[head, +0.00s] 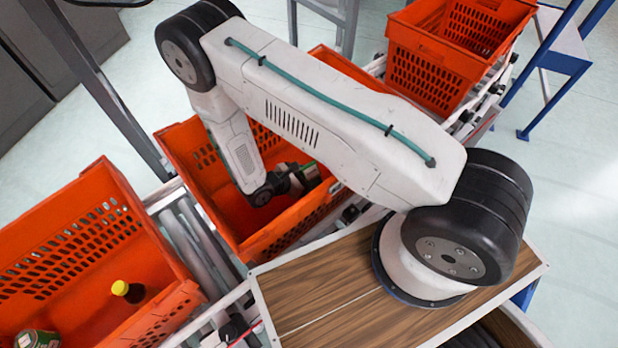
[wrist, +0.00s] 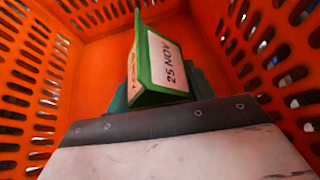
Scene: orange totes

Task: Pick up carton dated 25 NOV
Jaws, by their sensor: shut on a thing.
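A green carton (wrist: 165,63) with a white label reading "25 NOV" shows in the wrist view, just beyond my gripper (wrist: 160,100). My gripper is shut on the carton, and its jaws are largely hidden behind the gripper body. The carton is inside an orange tote, with the tote's slotted walls on both sides. In the head view, my arm reaches into the middle orange tote (head: 290,235). The carton (head: 308,172) shows there only in part, at the end of my arm.
A left orange tote (head: 150,235) holds a dark bottle with a yellow cap (head: 128,291) and a green can (head: 38,339). Another orange tote (head: 430,75) stands at the back right. The middle tote's walls stand close around my gripper.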

